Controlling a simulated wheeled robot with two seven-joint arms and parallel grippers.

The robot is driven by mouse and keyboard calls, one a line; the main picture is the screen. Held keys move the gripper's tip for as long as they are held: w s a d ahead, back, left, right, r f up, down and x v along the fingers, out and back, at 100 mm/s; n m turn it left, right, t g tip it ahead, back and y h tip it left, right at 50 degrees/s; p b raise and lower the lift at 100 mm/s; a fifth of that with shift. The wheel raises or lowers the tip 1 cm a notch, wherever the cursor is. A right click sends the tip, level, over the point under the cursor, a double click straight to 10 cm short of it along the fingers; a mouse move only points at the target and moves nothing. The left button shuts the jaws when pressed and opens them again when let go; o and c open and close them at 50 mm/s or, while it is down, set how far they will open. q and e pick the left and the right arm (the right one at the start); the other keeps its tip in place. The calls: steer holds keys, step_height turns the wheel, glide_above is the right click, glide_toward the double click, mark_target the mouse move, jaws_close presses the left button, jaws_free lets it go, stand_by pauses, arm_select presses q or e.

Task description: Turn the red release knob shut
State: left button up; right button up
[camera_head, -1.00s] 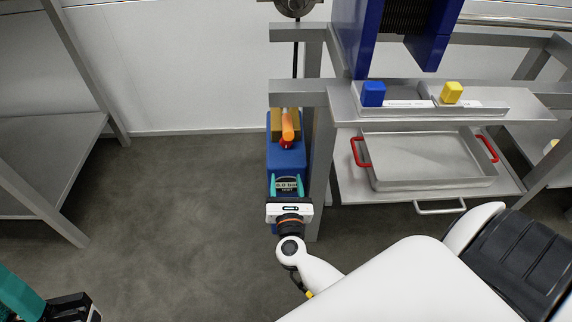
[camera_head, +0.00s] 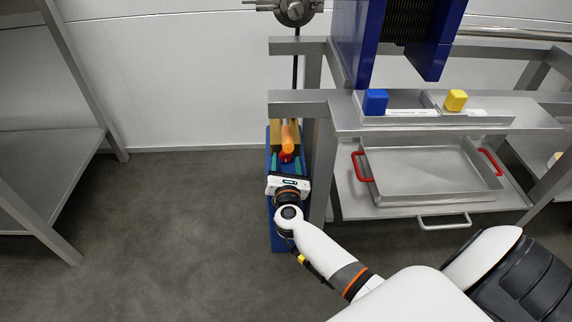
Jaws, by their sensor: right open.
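The red release knob (camera_head: 286,156) sits on the blue unit (camera_head: 278,233), below an orange cylinder (camera_head: 288,138) and a tan block. My right gripper (camera_head: 287,162) is open, with its teal fingers on either side of the knob. I cannot tell whether the fingers touch it. The white gripper body hides the middle of the blue unit, including the gauge. My left gripper is not in view.
A grey frame post (camera_head: 319,170) stands close to the right of the blue unit. A shelf holds a metal tray (camera_head: 430,178) with red handles. Blue (camera_head: 375,101) and yellow (camera_head: 455,100) blocks stand above it. Open floor lies left.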

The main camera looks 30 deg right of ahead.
steer(key=shift+c, duration=0.3)
steer(key=c, duration=0.9)
steer(key=shift+r+n+p, duration=0.2)
steer(key=shift+n+p, duration=0.7)
steer(key=shift+n, duration=0.2)
steer(key=n+p, duration=0.1)
steer(key=n, duration=0.1)
steer(key=shift+n, duration=0.3)
steer(key=shift+f+n, duration=0.2)
steer(key=shift+n, duration=0.3)
steer(key=o, duration=1)
steer(key=shift+c, duration=0.2)
